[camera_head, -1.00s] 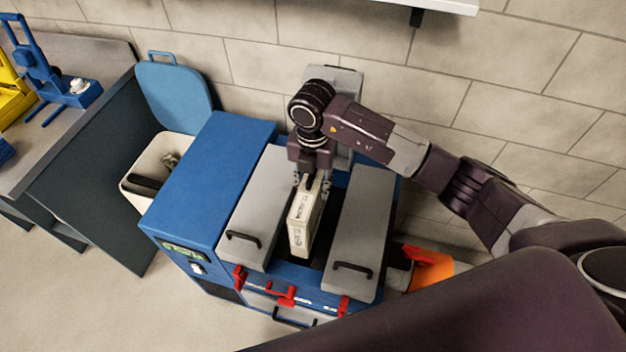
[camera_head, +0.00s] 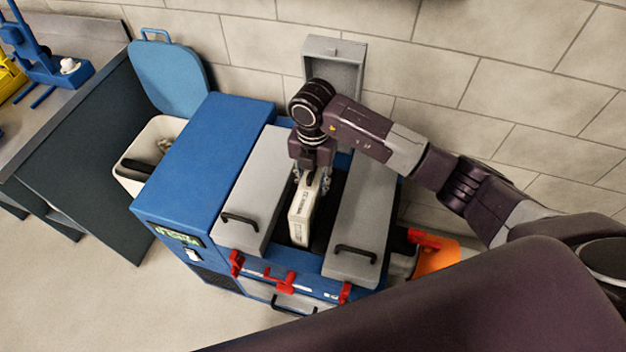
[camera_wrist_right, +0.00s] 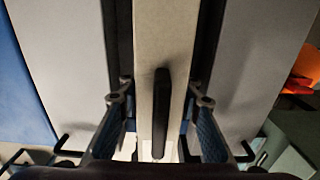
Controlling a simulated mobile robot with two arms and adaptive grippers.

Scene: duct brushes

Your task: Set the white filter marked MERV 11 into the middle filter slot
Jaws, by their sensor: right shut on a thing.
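The white filter (camera_head: 301,222) is upright in the middle opening of the blue machine (camera_head: 205,165), between two grey lids. Its lower part is hidden in the opening, and I cannot tell how deep it sits. Its printed marking is too small to read. My right gripper (camera_head: 312,182) is above the filter and shut on it. In the right wrist view the filter (camera_wrist_right: 163,45) runs between my two fingers (camera_wrist_right: 160,115), with a dark handle (camera_wrist_right: 161,110) on its top edge. Dark gaps show on both sides of the filter. My left gripper is not in view.
A grey lid (camera_head: 258,185) with a black handle lies left of the opening, another grey lid (camera_head: 360,225) right of it. A raised grey lid (camera_head: 335,55) stands behind. Red latches (camera_head: 285,283) line the front. A bin (camera_head: 140,160) stands left, an orange object (camera_head: 437,262) right.

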